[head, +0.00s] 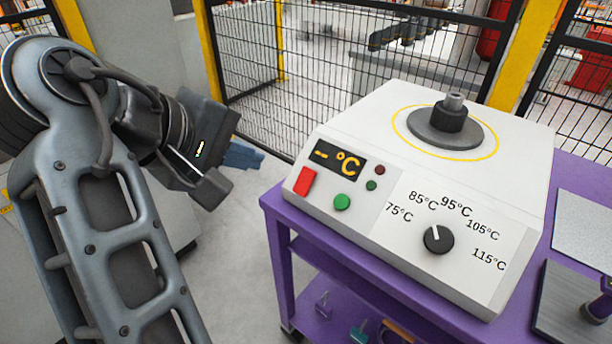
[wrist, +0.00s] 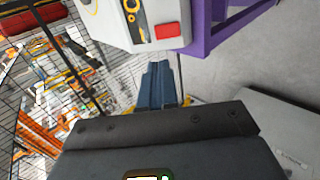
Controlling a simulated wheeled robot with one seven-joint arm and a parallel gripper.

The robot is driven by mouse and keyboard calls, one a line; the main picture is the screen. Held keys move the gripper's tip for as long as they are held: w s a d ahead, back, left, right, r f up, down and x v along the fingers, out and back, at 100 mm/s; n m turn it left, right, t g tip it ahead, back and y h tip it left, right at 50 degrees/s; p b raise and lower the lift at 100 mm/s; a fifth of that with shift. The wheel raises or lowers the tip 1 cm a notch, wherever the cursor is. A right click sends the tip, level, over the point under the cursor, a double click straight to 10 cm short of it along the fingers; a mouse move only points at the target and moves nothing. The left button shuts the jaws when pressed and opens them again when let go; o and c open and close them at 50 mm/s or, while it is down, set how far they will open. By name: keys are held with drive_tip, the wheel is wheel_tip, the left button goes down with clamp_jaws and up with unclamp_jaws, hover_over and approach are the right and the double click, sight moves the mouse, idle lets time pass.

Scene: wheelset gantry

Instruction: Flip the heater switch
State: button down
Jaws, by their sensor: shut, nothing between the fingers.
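The heater (head: 400,190) is a white box with a sloped front panel, on a purple cart. Its red rectangular switch (head: 305,181) is at the panel's left end; the red switch also shows in the wrist view (wrist: 168,30). A green button (head: 342,202) and a black dial (head: 438,239) sit to its right. The display (head: 337,160) reads "– °C". My gripper (head: 258,159) is left of the heater, apart from it, with its blue fingers shut and empty. In the wrist view the fingers (wrist: 157,72) point toward the heater's switch end.
The purple cart (head: 278,212) has a lower shelf holding small tools. Metal plates (head: 585,228) lie on its top at the right. A black mesh fence (head: 290,60) with yellow posts stands behind. Bare floor (head: 235,235) lies between my arm and the cart.

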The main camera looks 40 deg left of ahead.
sight(307, 173)
drive_tip(key=shift+f, duration=0.1)
drive_tip(key=b+x, duration=0.1)
drive_tip(key=x, duration=1.2)
drive_tip(key=shift+w+f, duration=0.15)
drive_tip(key=shift+w, duration=0.05)
drive_tip(key=shift+w+d+f, duration=0.1)
